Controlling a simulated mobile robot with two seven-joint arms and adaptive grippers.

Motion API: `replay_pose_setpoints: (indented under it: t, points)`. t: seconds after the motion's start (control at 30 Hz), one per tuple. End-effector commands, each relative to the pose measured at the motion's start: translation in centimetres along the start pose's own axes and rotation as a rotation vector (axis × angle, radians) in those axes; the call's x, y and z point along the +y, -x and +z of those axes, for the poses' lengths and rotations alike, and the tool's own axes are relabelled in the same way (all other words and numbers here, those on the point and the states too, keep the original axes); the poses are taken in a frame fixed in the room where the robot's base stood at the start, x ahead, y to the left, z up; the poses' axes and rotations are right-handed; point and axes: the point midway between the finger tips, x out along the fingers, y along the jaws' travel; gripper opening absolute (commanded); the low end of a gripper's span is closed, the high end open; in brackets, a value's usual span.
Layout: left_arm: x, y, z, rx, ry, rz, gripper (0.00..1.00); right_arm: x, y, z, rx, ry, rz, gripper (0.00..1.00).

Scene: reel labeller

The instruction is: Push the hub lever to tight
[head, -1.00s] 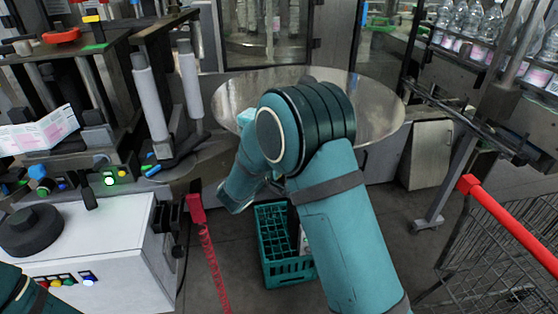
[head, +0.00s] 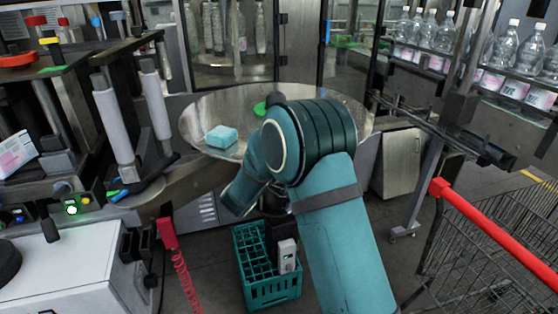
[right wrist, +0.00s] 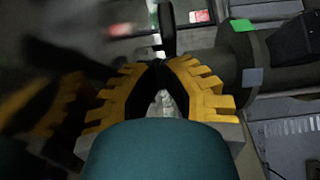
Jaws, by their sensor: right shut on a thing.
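My right gripper (right wrist: 162,68) has yellow toothed fingers that close together in the right wrist view. A narrow dark bar (right wrist: 167,28) stands at their tips and looks like the hub lever; the exact contact is dark and hard to see. Right of it is a dark round hub-like body (right wrist: 205,68) with a green mark (right wrist: 242,25) and a grey-blue mark (right wrist: 252,77). I cannot read a tight mark. In the head view my right arm hides this gripper. My left gripper is out of view.
A round steel table (head: 200,105) with a light blue block (head: 221,137) stands behind my right arm. A teal crate (head: 255,272) is on the floor below. A cart with a red handle (head: 490,232) is at right, and a white cabinet (head: 70,275) at lower left.

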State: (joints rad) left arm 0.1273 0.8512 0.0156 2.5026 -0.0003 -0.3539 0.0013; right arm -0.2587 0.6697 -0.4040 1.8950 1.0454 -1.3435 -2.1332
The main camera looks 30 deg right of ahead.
Motion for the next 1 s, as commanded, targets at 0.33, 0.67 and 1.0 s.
replay_pose_setpoints:
  t: [0.33, 0.67, 1.0]
  points:
    - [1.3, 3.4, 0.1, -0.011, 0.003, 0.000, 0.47, 0.4, -2.4, 2.9, -0.003, 0.005, 0.000, 0.00]
    - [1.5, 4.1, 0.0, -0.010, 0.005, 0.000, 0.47, 0.0, -3.6, 4.1, 0.000, 0.001, 0.000, 0.00]
    - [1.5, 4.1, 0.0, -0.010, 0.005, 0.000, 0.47, 0.0, -3.6, 4.1, 0.000, 0.001, 0.000, 0.00]
